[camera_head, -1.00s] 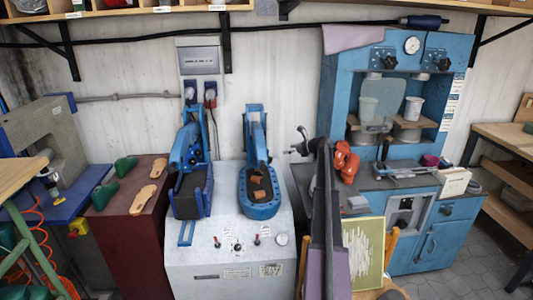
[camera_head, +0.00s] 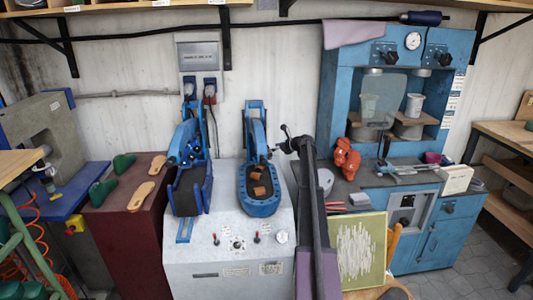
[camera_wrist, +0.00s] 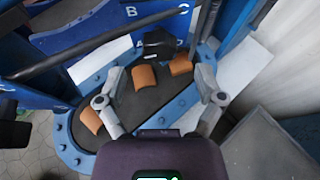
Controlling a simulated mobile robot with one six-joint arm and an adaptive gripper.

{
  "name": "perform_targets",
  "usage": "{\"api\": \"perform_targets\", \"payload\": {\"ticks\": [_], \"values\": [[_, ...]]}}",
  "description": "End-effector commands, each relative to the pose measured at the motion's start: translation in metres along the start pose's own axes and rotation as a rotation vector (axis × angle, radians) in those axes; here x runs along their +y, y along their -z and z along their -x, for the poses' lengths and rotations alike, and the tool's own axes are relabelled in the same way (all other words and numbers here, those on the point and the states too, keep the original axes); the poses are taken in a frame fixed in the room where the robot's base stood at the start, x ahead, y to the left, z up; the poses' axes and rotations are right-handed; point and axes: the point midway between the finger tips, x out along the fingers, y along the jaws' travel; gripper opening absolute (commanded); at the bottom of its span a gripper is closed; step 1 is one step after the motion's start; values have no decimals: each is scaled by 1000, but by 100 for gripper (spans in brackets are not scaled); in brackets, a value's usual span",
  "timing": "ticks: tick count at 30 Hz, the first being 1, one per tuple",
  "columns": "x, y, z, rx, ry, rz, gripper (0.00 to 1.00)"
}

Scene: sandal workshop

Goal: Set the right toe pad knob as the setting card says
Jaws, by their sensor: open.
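In the head view two blue presses stand on a pale grey cabinet (camera_head: 230,225); the right one has an oval blue pad bed (camera_head: 260,209) with brown blocks. In the wrist view a dark knob-like part (camera_wrist: 158,42) sits at the bed's far end, with white letters B, C and A near it; its setting cannot be read. My gripper (camera_wrist: 162,100) is open and empty above the bed, its fingers either side of the brown blocks (camera_wrist: 144,78) and short of the dark part. It also shows in the head view (camera_head: 284,141). I cannot tell which label is the setting card.
The left blue press (camera_head: 188,190) stands close by. A tall blue machine (camera_head: 455,100) with an orange object (camera_head: 346,160) on its bench is to the right. Lasts and soles lie on a maroon cabinet (camera_head: 130,235). A framed panel (camera_head: 362,250) stands in front.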

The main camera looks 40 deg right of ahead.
Motion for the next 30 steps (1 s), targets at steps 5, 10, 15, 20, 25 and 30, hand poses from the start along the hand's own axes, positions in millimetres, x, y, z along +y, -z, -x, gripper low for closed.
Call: {"api": "perform_targets", "payload": {"ticks": [5,10,15,20,25,30], "values": [[-1,2,-26,0,0,0,87],[0,1,-39,0,0,-1,87],[0,0,-44,0,0,-1,87],[0,0,-44,0,0,-1,87],[0,0,-44,0,0,-1,69],[0,0,-44,0,0,-1,18]]}}
